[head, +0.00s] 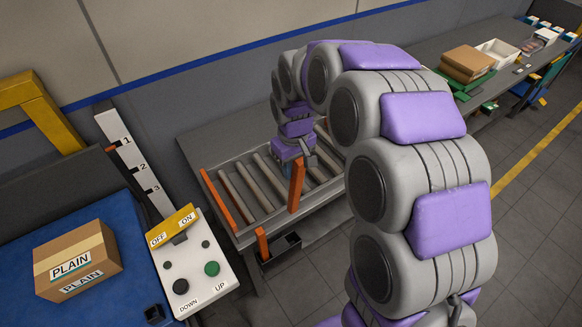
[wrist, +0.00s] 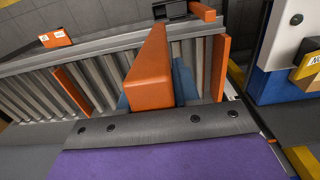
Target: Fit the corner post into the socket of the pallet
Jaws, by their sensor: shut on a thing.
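The orange corner post (head: 296,187) is held upright over the near edge of the roller conveyor. In the wrist view the post (wrist: 150,65) stretches away from the jaws. My gripper (head: 299,162) is shut on its upper part; the blue fingers of my gripper (wrist: 150,92) lie on either side of it. No pallet is clearly recognisable. A small dark open holder (head: 280,250) sits at the conveyor's near side, beside a short orange piece (head: 262,243). The holder (wrist: 172,9) shows beyond the post in the wrist view. I cannot tell whether it is the socket.
The roller conveyor (head: 262,180) has an orange strip (head: 216,200) at its left. A control panel (head: 195,262) and a PLAIN carton (head: 78,258) on a blue surface stand left. A bench with boxes (head: 467,62) stands back right. The grey floor at right is clear.

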